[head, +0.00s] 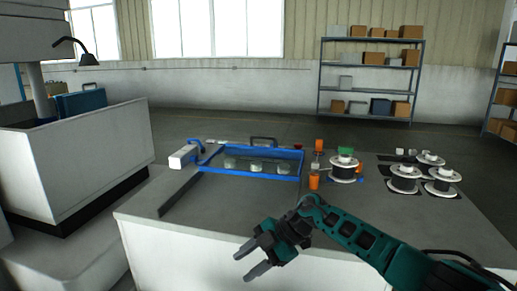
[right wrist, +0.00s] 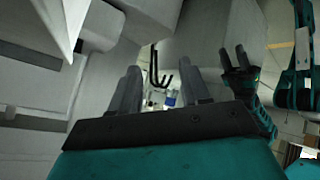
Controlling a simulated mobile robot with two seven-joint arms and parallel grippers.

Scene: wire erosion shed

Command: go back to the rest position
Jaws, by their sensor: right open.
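My right gripper (head: 249,262) reaches in from the right in the head view, over the near side of the grey worktable (head: 225,215). Its two dark fingers are apart with nothing between them. In the right wrist view the same gripper (right wrist: 160,68) shows its fingers spread and empty. A second dark gripper on a teal arm, which looks like my left gripper (right wrist: 236,58), shows small at the right of that view. Its jaw opening is too small to judge. My left arm does not show in the head view.
On the worktable are a blue-rimmed tray (head: 250,178) with several clear containers, orange cylinders (head: 314,181), and several wire spools (head: 343,174) at the right. A white machine (head: 85,155) stands left. Shelves (head: 369,64) stand at the back wall. The table's front middle is bare.

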